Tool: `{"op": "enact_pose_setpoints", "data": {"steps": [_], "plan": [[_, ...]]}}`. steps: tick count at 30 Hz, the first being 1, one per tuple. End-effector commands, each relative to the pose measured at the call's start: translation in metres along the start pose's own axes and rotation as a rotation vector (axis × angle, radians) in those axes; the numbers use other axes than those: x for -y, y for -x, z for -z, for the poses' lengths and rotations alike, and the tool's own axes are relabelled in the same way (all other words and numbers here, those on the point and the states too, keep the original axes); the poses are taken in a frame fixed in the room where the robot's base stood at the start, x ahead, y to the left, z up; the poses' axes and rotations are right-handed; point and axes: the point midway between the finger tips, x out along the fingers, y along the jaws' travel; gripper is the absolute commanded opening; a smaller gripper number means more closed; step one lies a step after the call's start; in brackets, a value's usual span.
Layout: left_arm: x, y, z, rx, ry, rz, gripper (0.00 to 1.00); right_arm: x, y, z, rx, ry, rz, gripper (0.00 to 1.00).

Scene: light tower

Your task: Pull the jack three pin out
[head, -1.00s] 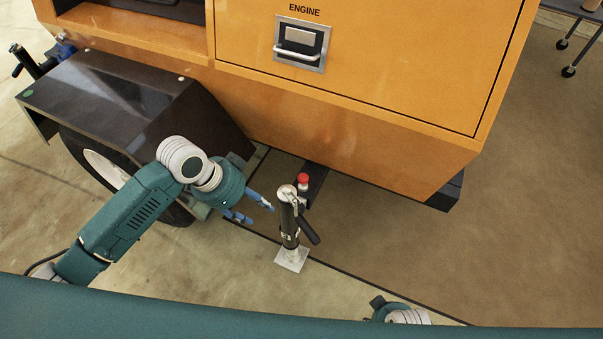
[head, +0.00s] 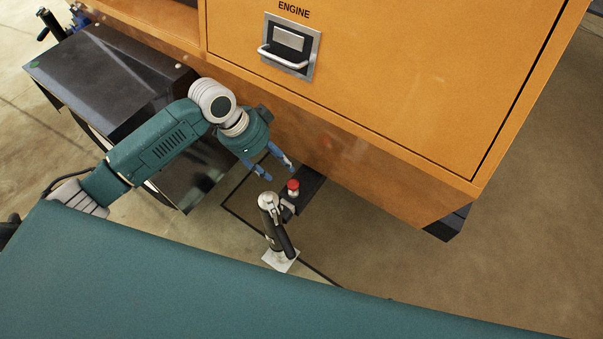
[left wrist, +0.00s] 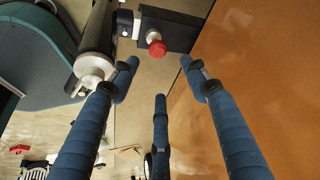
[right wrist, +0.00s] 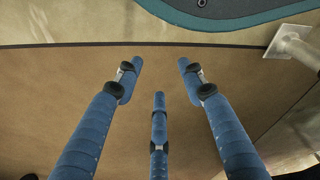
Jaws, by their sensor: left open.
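The jack three pin has a red knob (head: 293,185) and sits at a dark bracket beside the jack (head: 273,222), under the orange housing. The jack stands upright on a pale square foot (head: 281,260). My left gripper (head: 279,168) is open and empty, just up and left of the red knob in the head view. In the left wrist view the red knob (left wrist: 156,44) shows beyond the spread fingertips (left wrist: 159,70), apart from them. My right gripper (right wrist: 160,70) is open and empty above the floor, seen only in the right wrist view.
The orange housing (head: 370,90) with its engine door handle (head: 288,45) rises close behind the left gripper. A black fender (head: 110,80) stands left, behind my left arm. Floor is open to the right (head: 540,240). The jack foot (right wrist: 290,40) shows in the right wrist view.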

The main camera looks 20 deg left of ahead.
Motion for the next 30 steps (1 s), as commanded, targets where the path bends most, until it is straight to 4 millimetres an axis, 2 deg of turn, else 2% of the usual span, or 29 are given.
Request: {"op": "enact_pose_setpoints", "data": {"steps": [5, 15, 21, 30], "plan": [[-0.002, -0.028, -0.001, 0.001, 0.001, -0.004, 0.46, -0.001, 0.011, 0.014, -0.013, -0.002, -0.001, 0.40], [-0.001, -0.089, -0.001, 0.001, 0.001, -0.002, 0.46, -0.003, 0.050, 0.045, -0.039, -0.007, -0.005, 0.40], [-0.001, -0.103, -0.001, 0.001, 0.000, -0.001, 0.46, -0.004, 0.063, 0.052, -0.043, -0.009, -0.006, 0.40], [-0.001, -0.104, -0.001, 0.001, 0.000, 0.000, 0.46, -0.004, 0.066, 0.053, -0.045, -0.009, -0.006, 0.40]]}}
